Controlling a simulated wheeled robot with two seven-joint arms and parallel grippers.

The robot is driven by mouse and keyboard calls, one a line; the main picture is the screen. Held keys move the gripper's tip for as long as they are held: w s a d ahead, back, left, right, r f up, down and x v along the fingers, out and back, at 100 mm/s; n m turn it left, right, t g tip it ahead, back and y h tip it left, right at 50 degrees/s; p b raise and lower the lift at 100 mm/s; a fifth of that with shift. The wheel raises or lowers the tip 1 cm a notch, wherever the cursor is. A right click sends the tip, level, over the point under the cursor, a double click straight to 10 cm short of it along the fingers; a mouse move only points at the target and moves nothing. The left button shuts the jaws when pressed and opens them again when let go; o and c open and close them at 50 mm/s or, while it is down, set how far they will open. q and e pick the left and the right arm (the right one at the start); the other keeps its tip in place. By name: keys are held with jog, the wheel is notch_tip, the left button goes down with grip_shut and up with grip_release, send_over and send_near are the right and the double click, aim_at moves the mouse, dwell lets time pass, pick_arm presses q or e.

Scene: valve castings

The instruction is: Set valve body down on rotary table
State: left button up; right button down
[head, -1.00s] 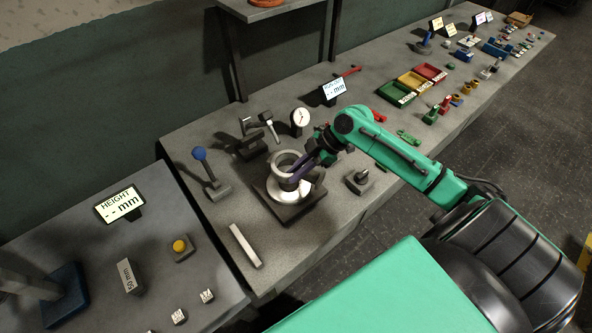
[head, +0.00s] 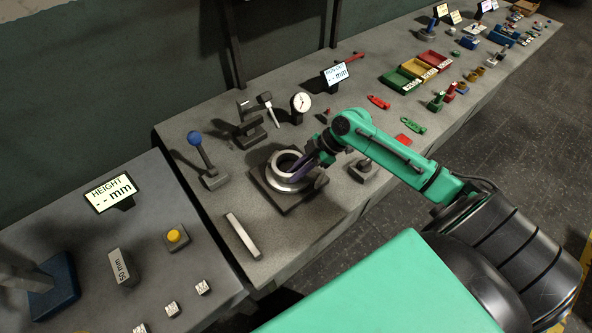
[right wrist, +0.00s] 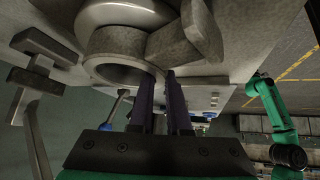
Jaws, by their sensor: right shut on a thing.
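The valve body (head: 285,162) is a grey ring-shaped casting with a wide bore. In the head view it is upright over the rotary table (head: 290,206), a dark square base with a round plate. It looks down on or very close to the plate; I cannot tell whether it touches. My right gripper (head: 310,161) is shut on the right side of its rim. In the right wrist view the two dark purple fingers (right wrist: 159,95) meet the valve body (right wrist: 118,45) at its wall, and they hide part of it. My left gripper is not in view.
A blue-knobbed lever (head: 203,152), a dial gauge (head: 300,103) and a dark clamp stand (head: 248,130) stand behind the rotary table. A grey bar (head: 242,236) lies in front to the left. A small dark fixture (head: 362,170) stands close on the right, below my arm.

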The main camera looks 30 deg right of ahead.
jog(key=shift+w, duration=0.1)
jog(key=c, duration=0.8)
grip_release()
jog(key=shift+s+a, duration=0.1)
jog(key=shift+s, duration=0.1)
jog(key=shift+s+f, duration=0.1)
jog(key=shift+f, duration=0.1)
jog(key=shift+d+r, duration=0.25)
jog(key=shift+d, duration=0.15)
jog(key=b+v, duration=0.2)
jog(key=v, duration=1.2)
jog(key=shift+a+r, duration=0.25)
